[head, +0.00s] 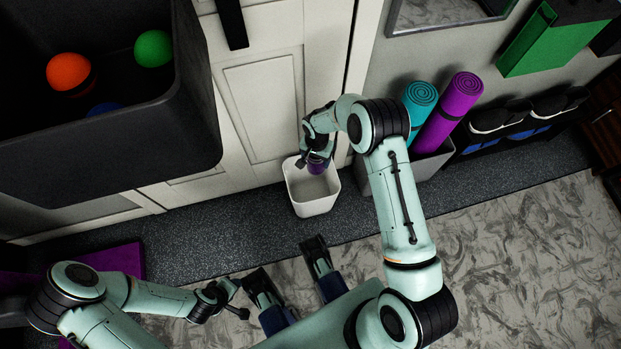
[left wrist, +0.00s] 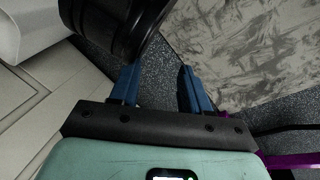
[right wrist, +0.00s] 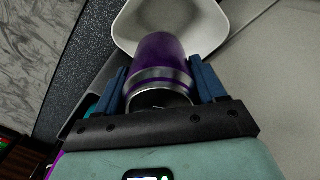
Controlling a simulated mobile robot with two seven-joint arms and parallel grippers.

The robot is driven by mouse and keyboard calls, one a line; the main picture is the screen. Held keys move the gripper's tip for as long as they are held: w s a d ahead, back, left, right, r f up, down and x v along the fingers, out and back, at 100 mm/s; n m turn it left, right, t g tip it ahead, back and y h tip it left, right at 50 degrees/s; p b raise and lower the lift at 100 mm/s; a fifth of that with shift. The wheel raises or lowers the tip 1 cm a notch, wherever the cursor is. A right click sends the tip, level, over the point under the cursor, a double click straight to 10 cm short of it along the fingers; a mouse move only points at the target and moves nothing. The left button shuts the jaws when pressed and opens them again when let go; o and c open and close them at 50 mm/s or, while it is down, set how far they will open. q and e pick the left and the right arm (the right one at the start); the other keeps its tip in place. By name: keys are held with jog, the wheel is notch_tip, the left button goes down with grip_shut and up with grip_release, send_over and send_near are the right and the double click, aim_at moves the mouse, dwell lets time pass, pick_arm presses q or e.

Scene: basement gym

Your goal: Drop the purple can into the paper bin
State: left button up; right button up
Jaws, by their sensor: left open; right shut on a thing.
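The purple can (head: 317,166) is held by my right gripper (head: 318,152) over the white paper bin (head: 313,207). In the right wrist view the can (right wrist: 161,58) sits between the blue fingers (right wrist: 160,78), its silver-rimmed end towards the camera. The bin's pale opening (right wrist: 205,18) lies beyond the can. In the head view the can overlaps the back of the bin's opening; its exact height above the rim is hard to tell. My left gripper (head: 240,300) is low at the left, away from the bin. Its fingers (left wrist: 160,85) are apart and empty in the left wrist view.
The bin stands on dark speckled flooring before a white panelled door (head: 265,105). Right of it, a grey box (head: 428,165) holds teal (head: 420,95) and purple (head: 460,92) rolled mats. A dark tub (head: 110,150) with balls fills the upper left. Patterned floor (head: 510,245) at right is clear.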

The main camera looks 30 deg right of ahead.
jog(key=f, duration=0.1)
jog(key=w+f+b, duration=0.1)
jog(key=d+f+m, duration=0.1)
jog(key=shift+w+f, duration=0.1)
jog(key=shift+w, duration=0.05)
jog(key=shift+w+a+f+b, duration=0.1)
jog(key=shift+f+b, duration=0.1)
jog(key=shift+b, duration=0.2)
notch_tip(320, 180, down, 5)
jog(key=b, duration=0.3)
jog(key=shift+w+r, duration=0.1)
pick_arm(q)
jog(key=s+a+f+g, duration=0.2)
jog(key=s+f, duration=0.5)
jog(key=shift+s+f+n+g+b, duration=0.2)
jog(key=shift+f+n+g+b, duration=0.1)
jog(key=shift+f+n+g, duration=0.1)
pick_arm(e)
jog(key=shift+f, duration=0.5)
jog(key=o, duration=1.1)
